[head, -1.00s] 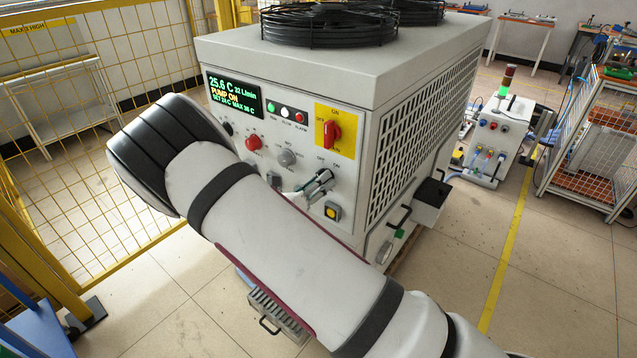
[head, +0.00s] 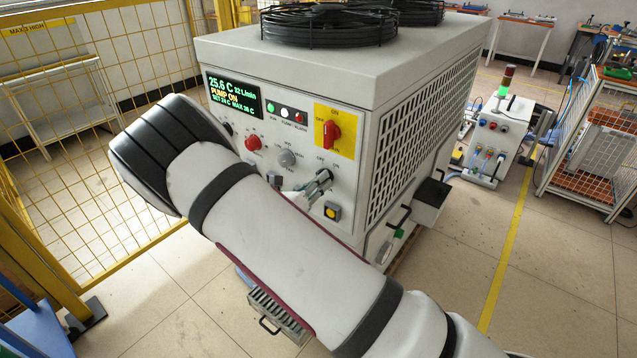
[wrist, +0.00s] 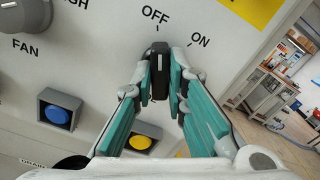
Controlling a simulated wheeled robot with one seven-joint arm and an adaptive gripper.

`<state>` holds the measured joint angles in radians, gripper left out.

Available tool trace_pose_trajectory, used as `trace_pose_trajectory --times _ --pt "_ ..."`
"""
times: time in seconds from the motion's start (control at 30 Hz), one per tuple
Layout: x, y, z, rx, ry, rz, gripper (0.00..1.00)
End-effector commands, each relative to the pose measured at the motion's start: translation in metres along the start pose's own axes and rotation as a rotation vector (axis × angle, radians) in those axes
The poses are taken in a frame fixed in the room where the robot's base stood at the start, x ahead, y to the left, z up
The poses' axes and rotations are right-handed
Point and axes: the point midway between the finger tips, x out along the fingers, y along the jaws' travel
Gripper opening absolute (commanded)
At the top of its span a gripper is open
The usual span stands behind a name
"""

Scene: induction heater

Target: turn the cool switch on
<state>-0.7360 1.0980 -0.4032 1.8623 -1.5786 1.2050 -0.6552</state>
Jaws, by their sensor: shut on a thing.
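The cool switch is a small black rotary knob (wrist: 160,76) on the white front panel, at the top middle of the wrist view. Printed labels OFF and ON stand above it and to its upper right. The knob looks nearly upright, its light mark toward the OFF side. My gripper (wrist: 161,55) has one teal-padded finger on each side of the knob and is shut on it. In the head view my gripper (head: 322,182) is at the lower right of the panel, and its fingers mostly hide the knob. The switch's name label is not visible.
A yellow button (wrist: 144,137) sits below the knob and a blue button (wrist: 59,113) at left. A red rotary switch (head: 332,132) on a yellow plate is above. The display (head: 233,95) reads PUMP ON. A yellow mesh fence (head: 100,80) stands left of the machine.

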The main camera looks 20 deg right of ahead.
Motion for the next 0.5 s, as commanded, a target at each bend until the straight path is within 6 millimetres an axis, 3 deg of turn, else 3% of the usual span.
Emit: trace_pose_trajectory --times 0.5 --pt "-0.0005 0.0004 0.0 0.381 0.001 0.002 0.0"
